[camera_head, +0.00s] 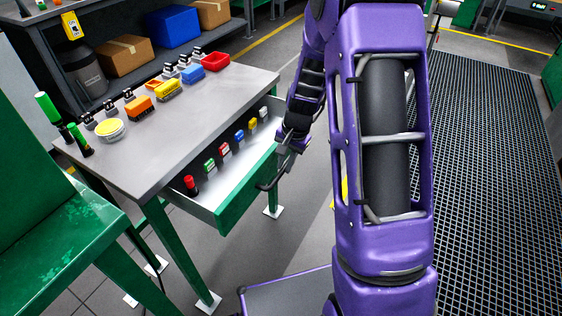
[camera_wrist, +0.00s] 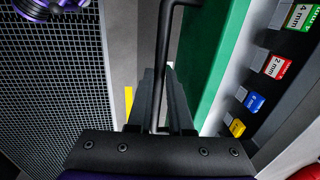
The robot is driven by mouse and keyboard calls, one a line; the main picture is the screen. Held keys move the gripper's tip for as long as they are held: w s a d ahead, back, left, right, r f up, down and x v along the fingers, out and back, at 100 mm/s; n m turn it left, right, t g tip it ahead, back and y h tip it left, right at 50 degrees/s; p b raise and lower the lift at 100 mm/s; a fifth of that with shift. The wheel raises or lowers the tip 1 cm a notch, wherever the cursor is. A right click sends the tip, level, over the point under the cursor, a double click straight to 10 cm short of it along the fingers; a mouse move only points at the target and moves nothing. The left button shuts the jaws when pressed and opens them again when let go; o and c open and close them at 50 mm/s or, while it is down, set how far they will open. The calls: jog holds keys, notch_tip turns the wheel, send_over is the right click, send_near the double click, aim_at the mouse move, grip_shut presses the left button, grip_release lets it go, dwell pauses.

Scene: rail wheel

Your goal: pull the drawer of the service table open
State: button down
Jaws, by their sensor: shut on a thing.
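The service table (camera_head: 189,97) has a grey top and green legs. Its drawer (camera_head: 239,199) stands pulled out, with a green front and a bright metal inside; the front also shows in the wrist view (camera_wrist: 214,62). A black bar handle (camera_head: 267,186) runs along the drawer front and shows in the wrist view (camera_wrist: 164,40). My gripper (camera_head: 283,151) is at the far end of the handle. In the wrist view, its two fingers (camera_wrist: 160,82) are shut around the bar. The fingers partly hide the handle.
Several coloured small blocks (camera_head: 224,149) lie in the drawer. Bins (camera_head: 168,91) and tools stand on the tabletop. A green bench (camera_head: 60,235) is at the left. Grey floor lies open before the drawer, and dark grating (camera_head: 490,170) covers the right.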

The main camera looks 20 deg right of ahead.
jog(key=shift+s, duration=0.1)
dwell(0.3)
jog(key=c, duration=0.8)
grip_release()
jog(key=shift+c, duration=0.2)
jog(key=shift+d, duration=0.1)
notch_tip(320, 180, up, 17)
jog(key=s+d+p, duration=0.2)
jog(key=p, duration=0.1)
jog(key=shift+s+d, duration=0.15)
